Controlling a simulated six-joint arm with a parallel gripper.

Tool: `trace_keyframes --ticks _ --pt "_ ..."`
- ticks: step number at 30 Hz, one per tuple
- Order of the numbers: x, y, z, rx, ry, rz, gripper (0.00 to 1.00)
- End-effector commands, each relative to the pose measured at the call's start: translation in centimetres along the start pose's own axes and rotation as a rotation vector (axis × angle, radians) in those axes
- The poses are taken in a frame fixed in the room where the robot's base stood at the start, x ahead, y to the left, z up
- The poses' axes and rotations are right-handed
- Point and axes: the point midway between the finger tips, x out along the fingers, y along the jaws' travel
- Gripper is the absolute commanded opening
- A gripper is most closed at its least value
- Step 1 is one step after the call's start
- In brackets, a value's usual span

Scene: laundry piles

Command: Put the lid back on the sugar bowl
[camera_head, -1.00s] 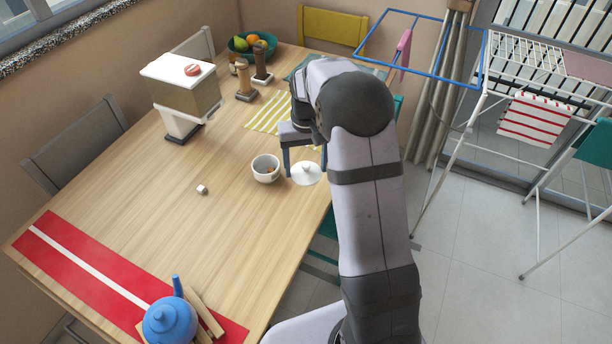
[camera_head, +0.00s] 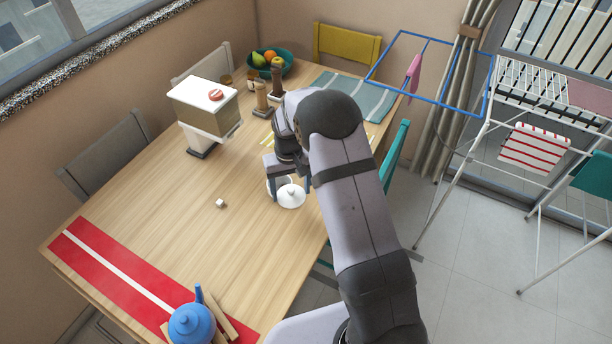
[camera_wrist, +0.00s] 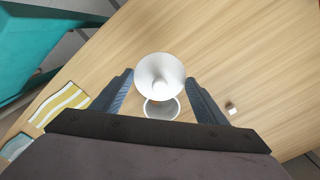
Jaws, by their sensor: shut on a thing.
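The white lid (camera_head: 292,198) with its small knob is held between the fingers of my gripper (camera_head: 288,189). In the wrist view the lid (camera_wrist: 160,70) sits between the two blue-grey fingertips (camera_wrist: 160,77), knob toward the camera. The white sugar bowl (camera_wrist: 162,110) shows just below the lid in that view, partly covered by it. The lid is not centred on the bowl. In the head view the bowl is mostly hidden behind the lid and a finger. I cannot tell how high the lid is above the bowl.
A small white cube (camera_head: 220,203) lies left of the bowl. A blue teapot (camera_head: 191,324) is at the front.

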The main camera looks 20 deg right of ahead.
Motion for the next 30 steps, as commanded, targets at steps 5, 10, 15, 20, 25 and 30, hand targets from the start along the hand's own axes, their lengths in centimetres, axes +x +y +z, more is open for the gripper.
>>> trace_keyframes --ticks 5,10,15,20,25,30 --pt "-0.3 -1.5 -3.7 0.009 0.002 0.000 0.45" --pt "-1.2 -1.6 -6.6 0.051 0.005 -0.001 0.45" --pt "-2.8 -1.7 -8.3 0.086 0.003 -0.001 0.45" --pt "-3.8 -1.7 -9.0 0.128 0.000 -0.001 0.45" --pt "-3.8 -1.7 -8.7 0.185 0.001 -0.002 0.45" --pt "-3.7 -1.7 -8.7 0.192 0.001 -0.002 0.45"
